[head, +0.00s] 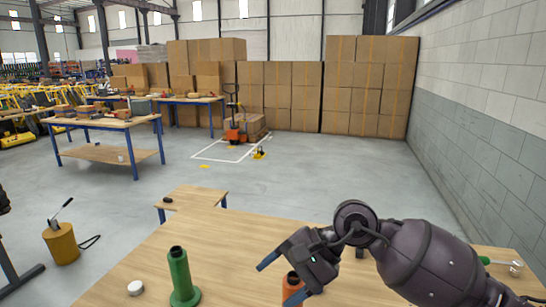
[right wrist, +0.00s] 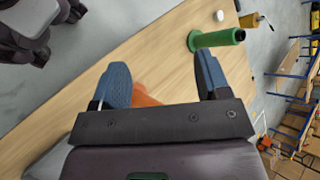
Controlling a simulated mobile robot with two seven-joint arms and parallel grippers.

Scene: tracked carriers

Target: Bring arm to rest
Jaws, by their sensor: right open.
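My right arm comes in from the right of the head view, over the wooden table (head: 225,245). Its gripper (head: 281,280) is open, with two blue fingers spread apart. An orange piece (head: 292,284) stands on the table right by the fingers, partly hidden by the gripper. In the right wrist view the gripper (right wrist: 163,82) shows both blue fingers apart, and the orange piece (right wrist: 145,95) appears between them near the left finger, partly behind the palm. I cannot tell whether they touch. My left gripper is not in view.
A green bottle-shaped piece (head: 181,278) and a white round piece (head: 135,288) stand left of the gripper. A green-handled tool (head: 500,263) lies at the right. A small wooden table (head: 195,196) and an ochre drum (head: 61,244) stand beyond. The table's middle is clear.

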